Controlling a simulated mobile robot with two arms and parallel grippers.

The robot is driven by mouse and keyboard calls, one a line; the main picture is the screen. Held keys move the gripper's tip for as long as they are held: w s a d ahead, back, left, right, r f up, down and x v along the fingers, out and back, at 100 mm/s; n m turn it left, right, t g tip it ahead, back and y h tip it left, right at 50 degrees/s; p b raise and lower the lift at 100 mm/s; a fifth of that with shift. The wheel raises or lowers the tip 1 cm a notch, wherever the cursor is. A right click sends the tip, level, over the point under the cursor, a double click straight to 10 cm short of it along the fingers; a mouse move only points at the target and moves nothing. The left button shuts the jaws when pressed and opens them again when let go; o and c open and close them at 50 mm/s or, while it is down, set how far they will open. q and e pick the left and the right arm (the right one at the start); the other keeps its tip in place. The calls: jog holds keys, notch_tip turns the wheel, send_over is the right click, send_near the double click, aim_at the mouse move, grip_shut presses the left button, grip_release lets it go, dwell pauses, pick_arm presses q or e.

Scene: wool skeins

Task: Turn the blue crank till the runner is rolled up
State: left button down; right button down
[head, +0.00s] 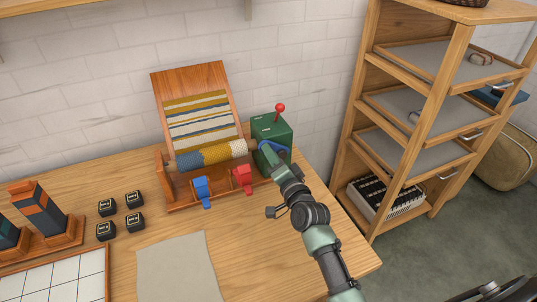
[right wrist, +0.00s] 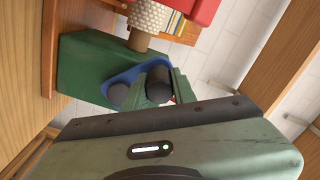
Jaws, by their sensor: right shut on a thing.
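The blue crank (head: 277,147) sits on the front of a green box (head: 273,127) with a red-knobbed lever (head: 279,108). My right gripper (head: 271,158) is at the crank and hides part of it. In the right wrist view it is shut on the dark crank handle (right wrist: 158,80), at one end of the blue crank arm (right wrist: 121,77). The striped runner (head: 198,119) lies on a sloped wooden board (head: 158,87) and meets the roller (head: 208,154), which shows yellow, blue and cream wool. My left gripper is not in view.
A blue clip (head: 202,191) and a red clip (head: 243,178) are on the front of the stand. Several small black blocks (head: 134,199) and a grey cloth (head: 180,270) lie on the table. A wooden shelf unit (head: 387,180) stands to the right.

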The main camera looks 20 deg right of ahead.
jog(key=m, duration=0.2)
jog(key=d+r+m+p, duration=0.1)
jog(key=shift+d+r+m, duration=0.2)
jog(key=shift+d+m, duration=0.1)
jog(key=shift+m, duration=0.1)
jog(key=d+m, duration=0.1)
jog(key=d+m+p, duration=0.1)
jog(key=m, duration=0.1)
jog(key=shift+r+m, duration=0.3)
jog(key=d+m, duration=0.2)
jog(key=m, duration=0.1)
jog(key=shift+w+m, duration=0.1)
jog(key=shift+m, duration=0.2)
jog(key=shift+d+f+m, duration=0.15)
jog(key=shift+d+m, duration=0.35)
jog(key=shift+m, duration=0.45)
jog(key=shift+d+f+m, duration=0.15)
jog(key=shift+d+m, duration=0.35)
jog(key=shift+m, duration=0.45)
jog(key=c, duration=1.1)
grip_release()
jog(key=shift+d, duration=0.1)
jog(key=shift+c, duration=0.2)
jog(key=s, duration=0.7)
jog(key=shift+s+b, duration=0.3)
jog(key=shift+s, duration=0.1)
